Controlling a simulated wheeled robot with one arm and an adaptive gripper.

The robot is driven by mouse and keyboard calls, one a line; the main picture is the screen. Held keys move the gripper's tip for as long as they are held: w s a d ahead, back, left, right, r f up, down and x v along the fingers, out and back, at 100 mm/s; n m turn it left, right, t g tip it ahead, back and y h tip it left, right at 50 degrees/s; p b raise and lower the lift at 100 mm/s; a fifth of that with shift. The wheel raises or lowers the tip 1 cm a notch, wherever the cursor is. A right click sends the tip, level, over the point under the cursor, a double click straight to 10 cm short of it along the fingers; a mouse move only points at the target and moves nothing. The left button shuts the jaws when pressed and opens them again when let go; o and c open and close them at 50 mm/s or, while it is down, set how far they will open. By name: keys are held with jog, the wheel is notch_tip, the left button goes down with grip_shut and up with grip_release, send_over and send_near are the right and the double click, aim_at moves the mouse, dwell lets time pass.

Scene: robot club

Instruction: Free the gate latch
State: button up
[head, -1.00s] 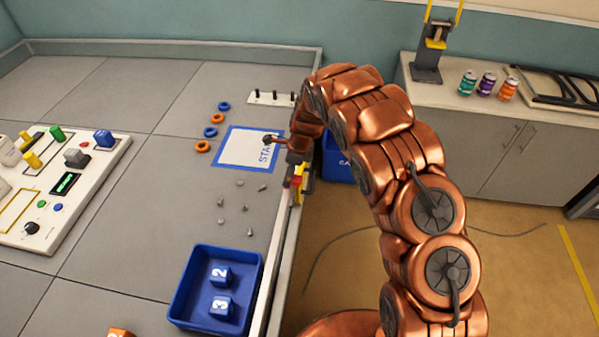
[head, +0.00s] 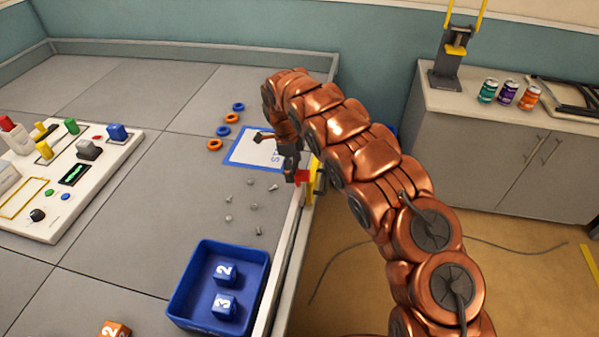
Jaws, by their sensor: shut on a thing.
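The gate latch (head: 302,176) shows as a small red piece at the right rim of the grey arena table. A yellow upright part (head: 315,172) stands right beside it, on the outer side of the rim. My gripper (head: 292,174) is dark, at the end of my copper arm, and is shut on the red latch piece. The fingertips are small and partly covered, so the exact grip is hard to see. The arm hides part of the rim behind the latch.
A blue bin (head: 180,308) with two numbered blocks stands near the rim. Several grey bits (head: 254,205) are scattered left of the latch. Blue and orange rings (head: 215,145) and a blue-edged start sheet (head: 240,152) lie behind. A control panel (head: 45,225) is at left.

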jog(key=shift+a+h+b, duration=0.2)
jog(key=shift+h+b, duration=0.1)
jog(key=shift+b, duration=0.15)
jog(key=shift+f, duration=0.1)
jog(key=o, duration=1.4)
notch_tip(320, 180, up, 12)
jog(key=a, duration=0.2)
jog(key=shift+w, duration=0.2)
jog(key=shift+a+f, duration=0.1)
